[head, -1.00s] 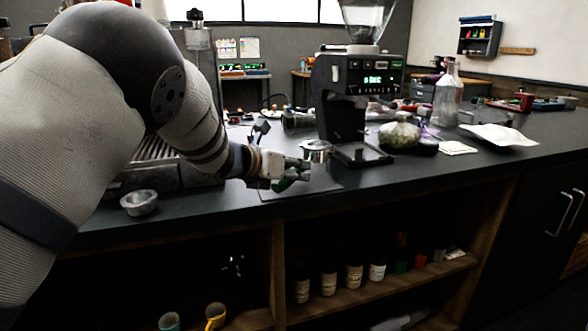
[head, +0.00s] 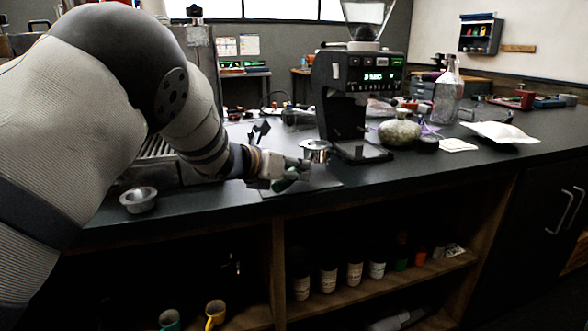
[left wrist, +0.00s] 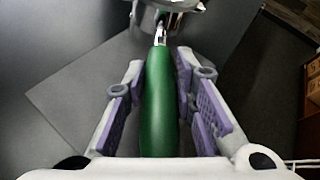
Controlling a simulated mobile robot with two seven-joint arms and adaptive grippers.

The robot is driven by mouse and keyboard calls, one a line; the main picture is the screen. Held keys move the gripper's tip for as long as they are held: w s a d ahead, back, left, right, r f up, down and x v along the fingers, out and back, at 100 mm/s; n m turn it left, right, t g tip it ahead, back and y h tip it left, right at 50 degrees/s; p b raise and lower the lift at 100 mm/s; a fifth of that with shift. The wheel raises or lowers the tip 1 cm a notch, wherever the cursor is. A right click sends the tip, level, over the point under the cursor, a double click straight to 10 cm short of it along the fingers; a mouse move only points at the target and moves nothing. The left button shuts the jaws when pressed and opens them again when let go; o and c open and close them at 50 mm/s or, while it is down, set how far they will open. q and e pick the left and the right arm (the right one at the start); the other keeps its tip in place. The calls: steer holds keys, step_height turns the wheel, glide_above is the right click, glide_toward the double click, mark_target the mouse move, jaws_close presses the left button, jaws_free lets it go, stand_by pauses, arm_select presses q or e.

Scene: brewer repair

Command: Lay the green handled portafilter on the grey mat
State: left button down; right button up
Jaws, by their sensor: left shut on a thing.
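My left gripper (head: 290,174) is shut on the green handle of the portafilter. In the left wrist view the green handle (left wrist: 160,105) lies lengthwise between the two purple-padded fingers (left wrist: 168,100), with the metal head (left wrist: 172,5) at the top edge, partly cut off. In the head view the portafilter's metal basket (head: 316,151) shows just past the gripper. The grey mat (head: 328,184) lies under and around the gripper near the counter's front edge; it also shows in the left wrist view (left wrist: 75,95). I cannot tell whether the portafilter touches the mat. My right gripper is not in view.
A grinder (head: 350,100) stands right behind the mat. A loose metal basket (head: 138,199) sits to the left near the front edge. A round jar (head: 399,133), a glass bottle (head: 446,95) and a white packet (head: 500,133) stand to the right. The right front counter is clear.

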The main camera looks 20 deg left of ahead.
arm_select(q)
steer(key=shift+f, duration=0.3)
steer(key=c, duration=1.2)
jaws_free()
steer(key=shift+c, duration=0.2)
steer(key=shift+f, duration=0.1)
